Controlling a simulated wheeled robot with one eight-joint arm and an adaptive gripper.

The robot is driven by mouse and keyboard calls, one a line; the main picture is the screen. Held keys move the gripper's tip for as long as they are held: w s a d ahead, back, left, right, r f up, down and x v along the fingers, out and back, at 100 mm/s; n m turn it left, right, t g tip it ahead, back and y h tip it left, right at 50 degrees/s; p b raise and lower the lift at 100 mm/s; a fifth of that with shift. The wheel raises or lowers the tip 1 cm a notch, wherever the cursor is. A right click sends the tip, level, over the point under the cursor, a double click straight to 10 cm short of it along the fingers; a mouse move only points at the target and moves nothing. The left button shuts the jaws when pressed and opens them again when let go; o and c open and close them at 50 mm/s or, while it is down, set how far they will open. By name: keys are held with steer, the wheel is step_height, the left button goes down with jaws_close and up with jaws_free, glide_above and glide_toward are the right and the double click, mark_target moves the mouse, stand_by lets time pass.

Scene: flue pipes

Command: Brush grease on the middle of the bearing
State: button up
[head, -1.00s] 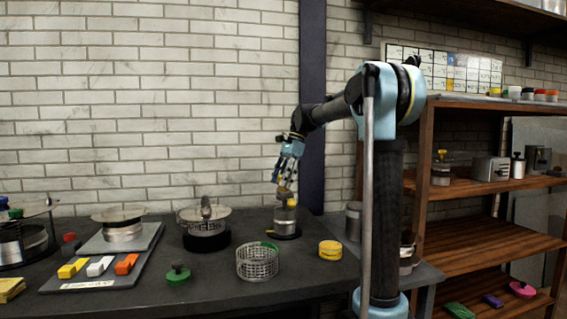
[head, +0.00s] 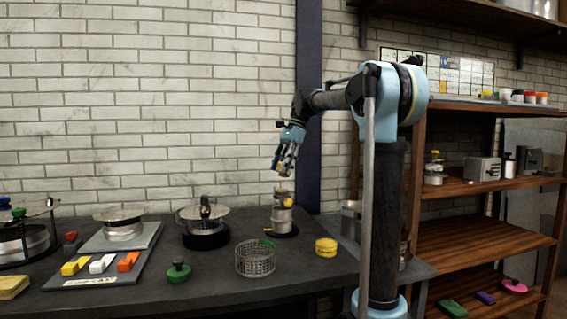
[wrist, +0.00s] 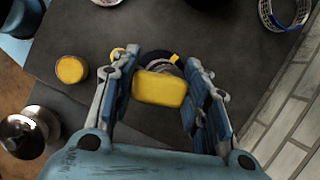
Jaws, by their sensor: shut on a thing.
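My gripper (head: 284,170) is shut on a yellow block-like piece (wrist: 160,88), which shows between the fingers (wrist: 160,95) in the wrist view. Whatever hangs below it is hidden, so I cannot tell if it is a brush handle. The gripper is just above a metal pot (head: 281,219) with yellow parts, standing on a dark round base at the back of the table. Round metal assemblies with disc tops stand to the left: a near one (head: 205,226), one on a grey plate (head: 123,230) and one at the far left (head: 25,243). I cannot tell which is the bearing.
A wire basket (head: 255,261), a yellow round tin (head: 326,248) and a green knobbed piece (head: 178,274) stand in front. Yellow, white and orange blocks (head: 101,264) lie on the plate. Wooden shelves (head: 475,185) are at the right. The front of the table has free room.

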steer(key=shift+r, duration=1.2)
steer(key=shift+d, duration=0.1)
